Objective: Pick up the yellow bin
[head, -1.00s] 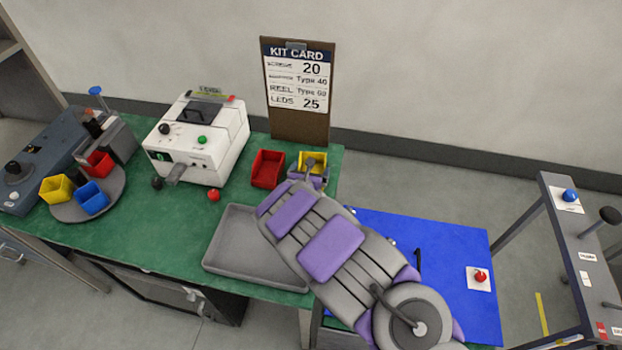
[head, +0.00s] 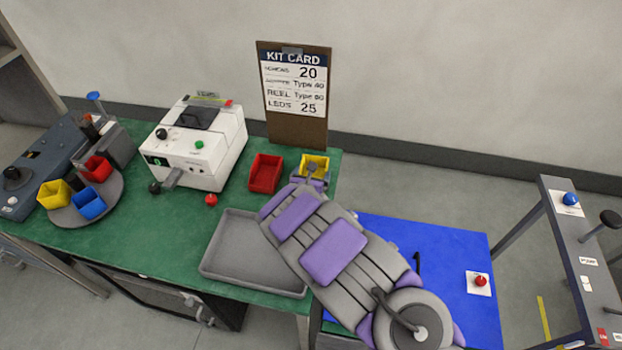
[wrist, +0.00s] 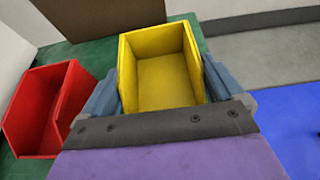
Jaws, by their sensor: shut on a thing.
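The yellow bin (head: 314,164) is at the back right of the green bench, just right of a red bin (head: 266,173). In the wrist view the yellow bin (wrist: 158,70) is upright and looks empty inside. My gripper (wrist: 160,92) has one blue-grey finger on each side of it and is shut on its side walls. In the head view my gripper (head: 312,177) covers the bin's near lower part. I cannot tell whether its base touches the bench. Another yellow bin (head: 54,194) sits on a round turntable at the left.
The red bin (wrist: 45,108) stands close beside my left finger. The kit card board (head: 294,95) is just behind the yellow bin. A grey tray (head: 222,270) lies in front, a white machine (head: 196,142) stands left, and a blue mat (head: 455,250) is right.

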